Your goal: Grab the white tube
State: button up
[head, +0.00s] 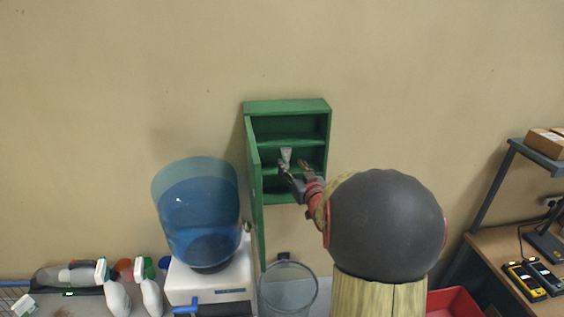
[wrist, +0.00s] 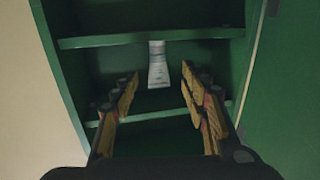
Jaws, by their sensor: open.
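The white tube (head: 286,154) stands on a middle shelf inside the green wall cabinet (head: 288,105). In the wrist view the white tube (wrist: 158,66) shows in the upper middle, just beyond my fingertips and between their lines. My gripper (head: 291,168) reaches into the cabinet front; in the wrist view my gripper (wrist: 158,80) has its two yellow and dark fingers apart, with nothing between the tips. The gap between fingertips and tube is small, and I cannot tell its exact depth. The tube's lower end in the head view is partly hidden by the gripper.
The cabinet's green door (head: 256,190) is open on the left in the head view; in the wrist view a green panel (wrist: 287,100) fills the right. Shelves lie above and below the tube. A water dispenser (head: 210,283) with a blue bottle (head: 197,215) stands left of the cabinet.

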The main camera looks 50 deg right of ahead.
aim_at(287, 160)
jog(key=x, duration=0.2)
jog(key=p+x, duration=0.1)
jog(key=x, duration=0.2)
jog(key=f+x, duration=0.1)
jog(key=x, duration=0.1)
jog(key=shift+w+d+p, duration=0.1)
jog(key=shift+d+p, duration=0.15)
jog(key=shift+p, duration=0.1)
jog(key=shift+c, duration=1.3)
jog(key=c, duration=0.8)
jog(key=shift+r, duration=0.1)
